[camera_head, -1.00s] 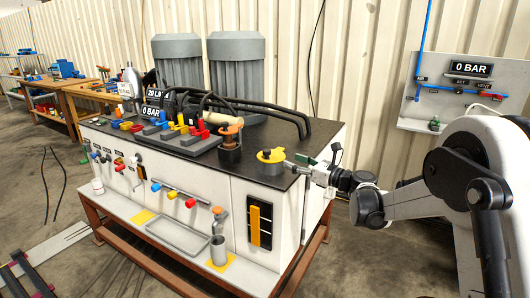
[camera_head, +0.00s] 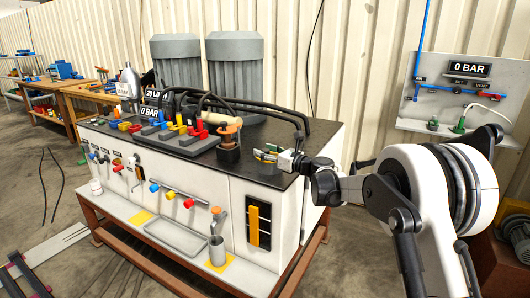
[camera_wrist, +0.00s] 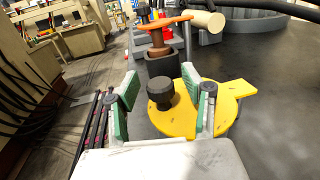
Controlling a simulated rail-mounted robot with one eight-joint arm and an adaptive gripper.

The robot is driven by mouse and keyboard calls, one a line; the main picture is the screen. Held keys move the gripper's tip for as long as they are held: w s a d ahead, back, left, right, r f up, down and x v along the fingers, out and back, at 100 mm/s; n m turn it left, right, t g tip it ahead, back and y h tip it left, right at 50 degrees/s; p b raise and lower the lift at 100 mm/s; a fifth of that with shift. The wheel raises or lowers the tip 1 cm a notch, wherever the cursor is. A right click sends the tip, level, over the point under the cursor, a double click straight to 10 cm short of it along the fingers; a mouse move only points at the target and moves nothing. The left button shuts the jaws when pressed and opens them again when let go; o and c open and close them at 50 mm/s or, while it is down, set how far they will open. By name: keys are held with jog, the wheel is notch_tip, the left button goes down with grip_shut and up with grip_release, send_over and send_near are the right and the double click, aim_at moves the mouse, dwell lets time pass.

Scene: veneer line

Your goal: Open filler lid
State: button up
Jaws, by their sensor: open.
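The filler lid (camera_wrist: 184,124) is a flat yellow disc with a tab at its right and a black ribbed knob (camera_wrist: 161,93) standing on it. It lies flat on the dark top of the white power unit. In the head view, my gripper (camera_head: 268,154) hides most of it. In the wrist view, my gripper (camera_wrist: 160,88) is open, with one green-padded finger left of the knob and one right of it. The knob shows between the fingers, with gaps on both sides; I cannot tell how far above the lid the fingertips are.
A dark post with an orange cap (camera_head: 228,130) stands just beyond the lid. Coloured valve levers (camera_head: 180,126), black hoses (camera_head: 262,104) and two grey motors (camera_head: 235,65) fill the unit's back and left. The dark top (camera_wrist: 275,100) is clear right of the lid.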

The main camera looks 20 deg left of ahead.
grip_shut()
